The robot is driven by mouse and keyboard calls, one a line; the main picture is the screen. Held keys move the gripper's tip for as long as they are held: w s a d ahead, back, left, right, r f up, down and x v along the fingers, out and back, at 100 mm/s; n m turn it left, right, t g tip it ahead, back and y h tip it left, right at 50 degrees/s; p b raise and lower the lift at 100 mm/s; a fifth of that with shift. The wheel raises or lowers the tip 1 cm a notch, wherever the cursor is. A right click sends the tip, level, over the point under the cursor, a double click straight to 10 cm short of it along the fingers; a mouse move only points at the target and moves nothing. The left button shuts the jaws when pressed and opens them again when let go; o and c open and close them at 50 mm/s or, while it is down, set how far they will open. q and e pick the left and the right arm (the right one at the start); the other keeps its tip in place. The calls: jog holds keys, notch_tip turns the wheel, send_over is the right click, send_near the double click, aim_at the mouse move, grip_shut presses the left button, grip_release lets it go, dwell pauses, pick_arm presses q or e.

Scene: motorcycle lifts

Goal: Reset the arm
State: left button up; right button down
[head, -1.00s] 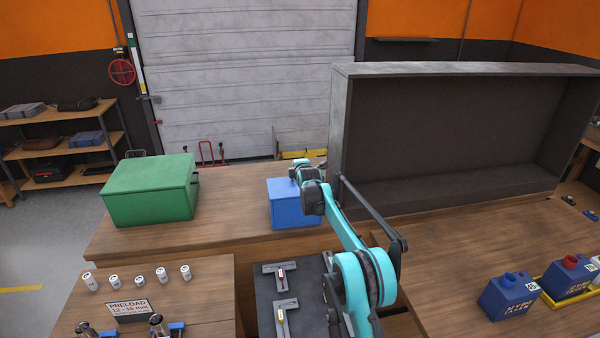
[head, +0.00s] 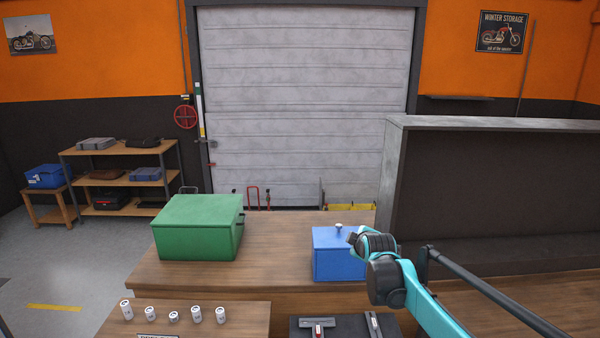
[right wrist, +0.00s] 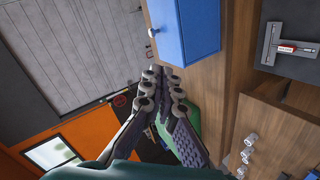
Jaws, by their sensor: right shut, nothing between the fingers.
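My right arm (head: 415,300) comes in from the lower right of the head view. Its dark end (head: 372,243) is in front of the right part of the blue box (head: 335,262). In the right wrist view my right gripper (right wrist: 161,73) has its fingers together, with nothing held. There the blue box (right wrist: 190,28) with its pale knob (right wrist: 152,32) is just beyond and to the right of the fingertips. The fingers partly cover the green box (right wrist: 194,108). My left gripper is in neither view.
The green box (head: 197,228) stands left of the blue box on the wooden bench (head: 290,240). A large dark open cabinet (head: 480,190) stands at the right. Several small white canisters (head: 174,316) line the front left bench. Open bench lies between the two boxes.

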jog(key=s+f+m+g+b, duration=0.1)
jog(key=s+f+m+b, duration=0.2)
jog(key=s+f, duration=0.4)
jog(key=s+f+m+g+b, duration=0.2)
jog(key=s+f+m, duration=0.3)
jog(key=s, duration=1.6)
jog(key=s+f+m+g+b, duration=0.2)
jog(key=s+f+m+b, duration=0.2)
jog(key=s+f, duration=0.6)
jog(key=s+m, duration=0.1)
jog(key=s, duration=0.3)
jog(key=shift+a+f+b, duration=0.15)
jog(key=shift+f+b, duration=0.1)
jog(key=shift+b, duration=0.05)
